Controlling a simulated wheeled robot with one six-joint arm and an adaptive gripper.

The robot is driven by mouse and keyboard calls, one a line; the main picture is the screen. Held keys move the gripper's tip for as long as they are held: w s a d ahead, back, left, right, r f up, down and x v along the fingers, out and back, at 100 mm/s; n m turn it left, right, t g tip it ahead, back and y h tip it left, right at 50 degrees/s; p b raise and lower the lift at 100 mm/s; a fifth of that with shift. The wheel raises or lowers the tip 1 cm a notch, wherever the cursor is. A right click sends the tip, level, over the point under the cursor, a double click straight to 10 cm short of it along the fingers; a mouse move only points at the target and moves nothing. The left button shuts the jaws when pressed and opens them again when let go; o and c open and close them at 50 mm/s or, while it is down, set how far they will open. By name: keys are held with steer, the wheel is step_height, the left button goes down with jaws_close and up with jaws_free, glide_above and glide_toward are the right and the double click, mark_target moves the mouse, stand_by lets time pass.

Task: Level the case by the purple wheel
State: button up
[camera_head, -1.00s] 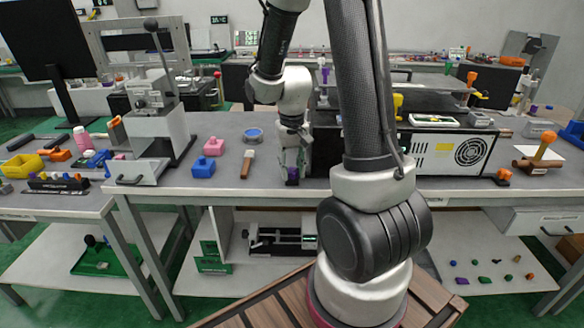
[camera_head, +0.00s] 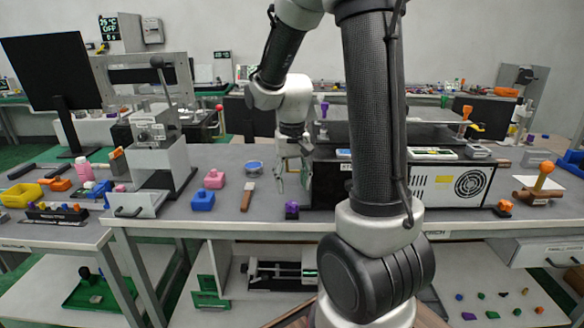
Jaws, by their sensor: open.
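The case (camera_head: 448,185) stands on the bench, with a cream front panel, a round fan grille and a dark left part. My arm hides part of its front. A small purple wheel (camera_head: 292,210) sits low at its front left corner, and an orange wheel (camera_head: 504,207) at its front right corner. My gripper (camera_head: 292,184) is open and empty, pointing down just above the purple wheel, apparently apart from it. Whether the case is tilted is hard to tell.
A purple knob (camera_head: 324,106) and an orange knob (camera_head: 466,112) stand above the case. Left of my gripper are a wooden-handled tool (camera_head: 247,195), a blue block (camera_head: 202,201), a pink block (camera_head: 214,179) and a lever fixture (camera_head: 160,150). Bare bench lies between the tool and the purple wheel.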

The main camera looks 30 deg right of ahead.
mark_target(292, 204)
step_height(292, 204, up, 5)
steer(key=shift+r, duration=0.15)
stand_by(0.5)
